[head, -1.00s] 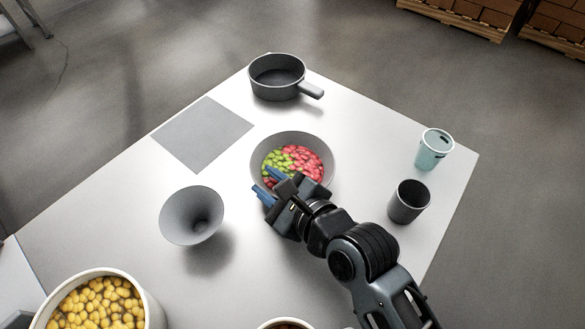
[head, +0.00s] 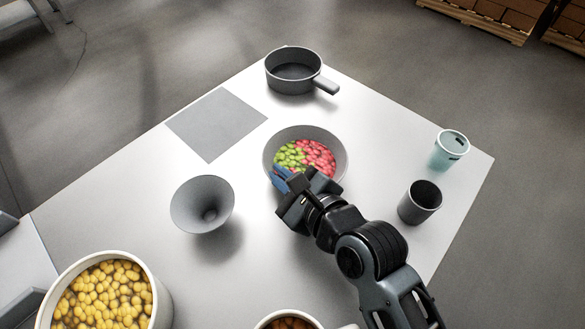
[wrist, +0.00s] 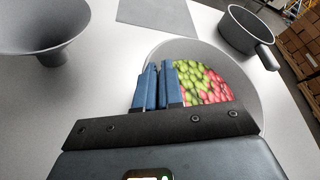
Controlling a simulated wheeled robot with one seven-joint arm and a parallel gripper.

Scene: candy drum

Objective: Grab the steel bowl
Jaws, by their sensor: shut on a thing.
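The steel bowl (head: 305,133) is grey and stands upright on the white table. It holds green candies on its left side and red ones on its right. It also shows in the wrist view (wrist: 190,49), partly hidden behind my gripper. My gripper (head: 279,176) is at the bowl's near left rim, with its blue fingers close together. In the wrist view the fingers (wrist: 158,70) are shut with the bowl's left rim between them. The near part of the bowl is hidden by my gripper.
A grey funnel-shaped vessel (head: 190,203) stands left of the bowl. A grey pan (head: 293,84) and a flat grey square (head: 215,123) lie behind. A teal cup (head: 447,153) and a dark cup (head: 418,208) stand right. A bucket of yellow candies (head: 163,300) is front left.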

